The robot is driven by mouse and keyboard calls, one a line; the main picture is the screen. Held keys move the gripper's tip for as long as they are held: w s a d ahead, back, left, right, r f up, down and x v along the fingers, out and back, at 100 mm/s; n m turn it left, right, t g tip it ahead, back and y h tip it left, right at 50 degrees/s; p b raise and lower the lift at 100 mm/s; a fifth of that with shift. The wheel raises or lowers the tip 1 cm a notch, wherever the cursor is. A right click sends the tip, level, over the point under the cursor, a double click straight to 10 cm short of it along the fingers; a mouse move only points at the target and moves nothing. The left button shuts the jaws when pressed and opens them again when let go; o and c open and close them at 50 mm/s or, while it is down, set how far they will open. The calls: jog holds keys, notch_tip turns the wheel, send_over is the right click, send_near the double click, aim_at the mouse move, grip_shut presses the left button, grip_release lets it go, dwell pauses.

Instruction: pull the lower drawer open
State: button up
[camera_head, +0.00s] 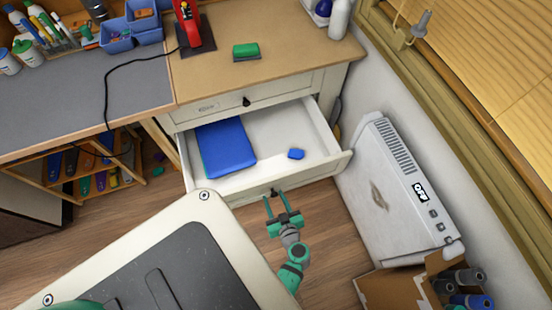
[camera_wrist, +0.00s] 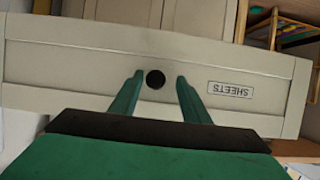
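The lower drawer (camera_head: 325,168) of the cream cabinet stands pulled out, with a blue flat pad (camera_head: 226,146) and a small blue block (camera_head: 296,154) inside. Its front (camera_wrist: 60,72) fills much of the wrist view, with a dark round knob (camera_wrist: 155,79) and a label reading SHEETS (camera_wrist: 231,89), upside down. My green gripper (camera_head: 275,200) is just in front of the drawer front, at the knob. In the wrist view my gripper's fingers (camera_wrist: 159,80) stand apart on either side of the knob, with a visible gap on each side.
The upper drawer (camera_head: 220,107) is closed, with a black knob (camera_head: 246,101). A white heater-like unit (camera_head: 395,190) stands on the right, close to the open drawer. A cardboard box (camera_head: 395,288) with rolls is at lower right. Wooden floor (camera_head: 335,235) is clear around my gripper.

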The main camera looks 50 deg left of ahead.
jog(key=v, duration=1.1)
jog(key=shift+s+a+f, duration=0.1)
